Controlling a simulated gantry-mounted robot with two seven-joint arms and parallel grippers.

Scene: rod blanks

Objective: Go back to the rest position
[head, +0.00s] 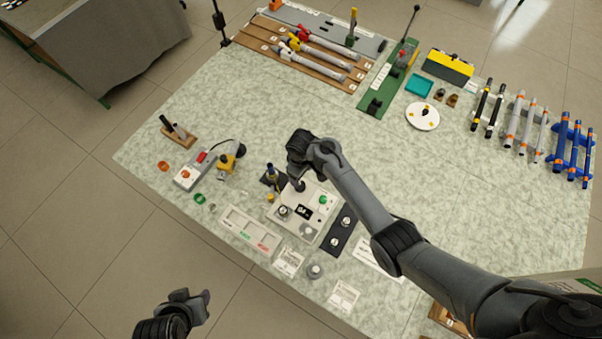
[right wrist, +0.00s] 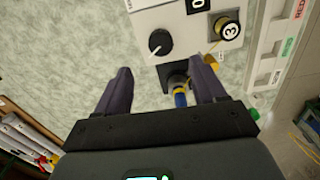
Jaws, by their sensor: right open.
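My right arm reaches in from the right in the head view, over the table (head: 330,312). Its wrist is above the grey-white device with dials (head: 318,198), and its gripper (head: 297,183) points down and is partly hidden. In the right wrist view the dark fingers of this gripper (right wrist: 162,80) are wide apart. A blue and yellow upright item (right wrist: 180,97) shows near the right-hand finger; I cannot tell whether they touch. Nothing is clearly held. My left gripper (head: 190,300) is low in the head view, over the floor off the table's front edge; its jaw opening is unclear.
Around the device are a red-and-green-marked tray (head: 249,231), a black strip with round pieces (head: 341,229) and a yellow-topped unit (head: 227,165). Rod racks (head: 527,127) stand at the right, and a wooden rack (head: 300,58) at the back. The table's left middle is fairly clear.

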